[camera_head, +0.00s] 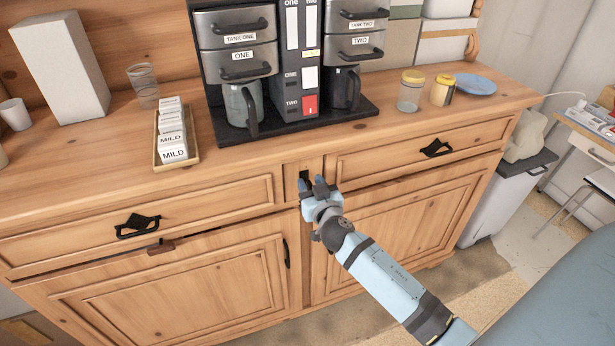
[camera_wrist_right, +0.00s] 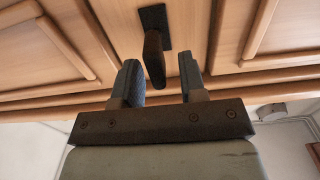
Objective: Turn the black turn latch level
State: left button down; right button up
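The black turn latch (camera_wrist_right: 154,60) is on the narrow panel between the two drawers. In the right wrist view its handle hangs from a dark square plate and runs lengthwise toward my gripper, not across. In the head view only a dark bit of it (camera_head: 304,176) shows behind my fingers. My right gripper (camera_head: 313,183) is in front of that panel; in the wrist view its fingers (camera_wrist_right: 160,78) are apart, with the end of the handle seen between them. A gap shows on both sides, so I see no grip. My left gripper is not in view.
The dresser has black drawer pulls (camera_head: 138,226) and a small brown latch (camera_head: 161,246) above the left door. On top stand the coffee machine (camera_head: 290,120), a tray of MILD packets (camera_head: 176,160), jars and a blue plate (camera_head: 476,85). The space before the doors is clear.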

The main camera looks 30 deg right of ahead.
jog(key=shift+x, duration=1.25)
grip_shut()
